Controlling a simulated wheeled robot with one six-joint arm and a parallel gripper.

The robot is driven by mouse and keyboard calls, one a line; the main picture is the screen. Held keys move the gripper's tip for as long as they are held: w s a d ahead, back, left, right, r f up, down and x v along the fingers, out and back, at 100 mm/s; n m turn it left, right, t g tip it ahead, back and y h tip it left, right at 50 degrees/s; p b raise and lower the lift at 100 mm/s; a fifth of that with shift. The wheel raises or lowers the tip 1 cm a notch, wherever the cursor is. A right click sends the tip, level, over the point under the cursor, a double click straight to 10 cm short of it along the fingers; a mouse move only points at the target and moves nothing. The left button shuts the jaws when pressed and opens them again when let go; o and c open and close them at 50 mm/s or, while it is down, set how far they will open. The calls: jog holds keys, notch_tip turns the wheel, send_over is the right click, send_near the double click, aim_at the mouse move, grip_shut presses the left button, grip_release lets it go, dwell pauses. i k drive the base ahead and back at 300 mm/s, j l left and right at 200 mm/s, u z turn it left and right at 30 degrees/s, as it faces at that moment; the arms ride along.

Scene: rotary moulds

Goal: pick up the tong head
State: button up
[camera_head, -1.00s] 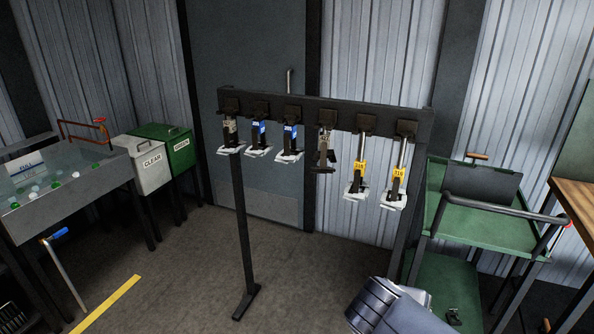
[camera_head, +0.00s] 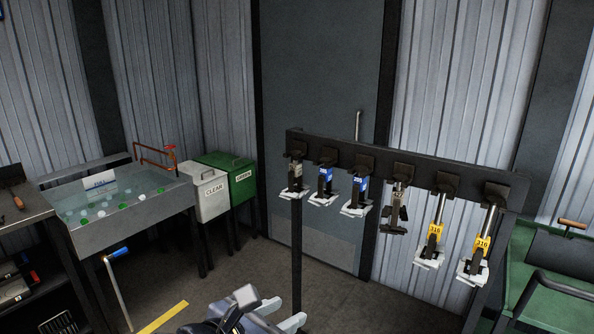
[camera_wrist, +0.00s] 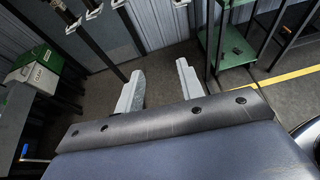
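Several tong heads hang in a row from a dark rack (camera_head: 297,240) in the head view. From left they are one with a pale tag (camera_head: 295,178), two with blue tags (camera_head: 325,182) (camera_head: 357,188), a plain dark one (camera_head: 395,210), and two with yellow tags reading 310 (camera_head: 434,238) (camera_head: 480,250). Most have pale jaws at the bottom. My gripper is at the bottom of the head view, below and left of the hanging heads. In the wrist view my gripper (camera_wrist: 159,88) is open, with only floor between its fingers.
A water tank (camera_head: 120,225) stands at left beside a white CLEAR bin (camera_head: 210,195) and a green bin (camera_head: 240,172). A green trolley (camera_head: 535,260) is right of the rack; it also shows in the wrist view (camera_wrist: 236,52). The floor around the rack's post is clear.

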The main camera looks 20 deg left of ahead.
aim_at(295, 166)
jog(key=i+j, duration=0.2)
jog(key=i, duration=0.25)
jog(key=i+j, duration=0.2)
jog(key=i, duration=0.3)
jog(key=i+j+u, duration=0.1)
jog(key=i+j, duration=0.15)
jog(key=i, duration=0.2)
jog(key=i+j, duration=0.15)
jog(key=i, duration=0.35)
